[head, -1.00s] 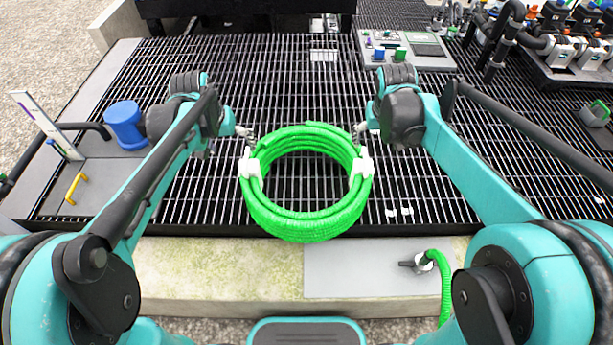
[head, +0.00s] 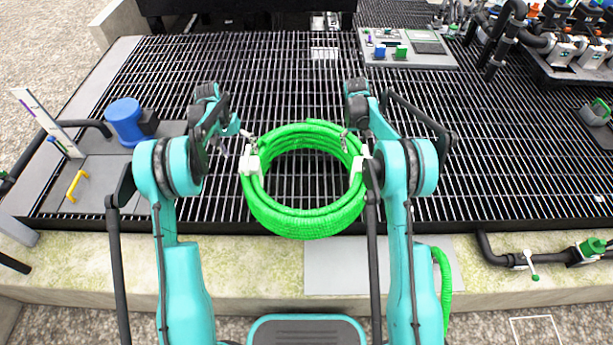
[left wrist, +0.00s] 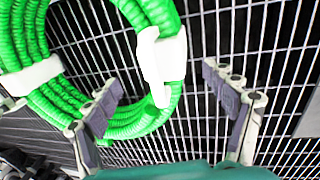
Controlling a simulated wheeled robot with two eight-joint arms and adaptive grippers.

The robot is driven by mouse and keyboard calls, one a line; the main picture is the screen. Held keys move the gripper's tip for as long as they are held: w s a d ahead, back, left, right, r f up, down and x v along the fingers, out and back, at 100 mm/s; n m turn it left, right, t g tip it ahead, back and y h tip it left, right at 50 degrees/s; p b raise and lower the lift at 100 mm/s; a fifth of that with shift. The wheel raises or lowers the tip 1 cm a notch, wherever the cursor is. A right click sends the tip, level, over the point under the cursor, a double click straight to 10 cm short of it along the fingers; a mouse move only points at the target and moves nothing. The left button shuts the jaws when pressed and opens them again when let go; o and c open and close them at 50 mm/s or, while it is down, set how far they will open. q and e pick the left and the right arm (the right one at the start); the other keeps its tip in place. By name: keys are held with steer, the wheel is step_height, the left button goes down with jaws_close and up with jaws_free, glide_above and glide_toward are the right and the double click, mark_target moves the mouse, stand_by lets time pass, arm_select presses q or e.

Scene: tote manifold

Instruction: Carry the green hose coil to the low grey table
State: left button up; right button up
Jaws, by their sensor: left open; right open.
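The green hose coil (head: 303,226) has a white clip on its left side (head: 250,163) and another on its right side (head: 358,172). It appears to lie on the dark grating. My left gripper (head: 247,142) is open at the left clip. In the left wrist view its spread fingers (left wrist: 165,85) point at the coil (left wrist: 133,118), with the white clip (left wrist: 160,62) ahead between them. My right gripper (head: 346,142) is open above the coil's right side, close to the right clip. I cannot tell which surface is the low grey table.
A grey panel (head: 100,178) with a blue cylinder (head: 125,122) and yellow handle (head: 77,184) is at left. A grey board (head: 430,62) with small blocks lies behind. Pipes and valves (head: 565,45) stand back right. Grating around the coil is clear.

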mark_target(249, 165)
arm_select(q)
steer(key=shift+f, duration=0.1)
arm_select(e)
steer(key=shift+f, duration=0.15)
arm_select(q)
steer(key=f, duration=0.2)
steer(key=d+f, duration=0.1)
steer(key=f, duration=0.4)
steer(key=shift+d+f, duration=0.2)
steer(key=shift+d, duration=0.1)
arm_select(e)
steer(key=f, duration=0.2)
steer(key=d+f, duration=0.1)
steer(key=f, duration=0.4)
steer(key=shift+d+f, duration=0.2)
steer(key=shift+d, duration=0.1)
arm_select(q)
jaws_close()
arm_select(e)
jaws_close()
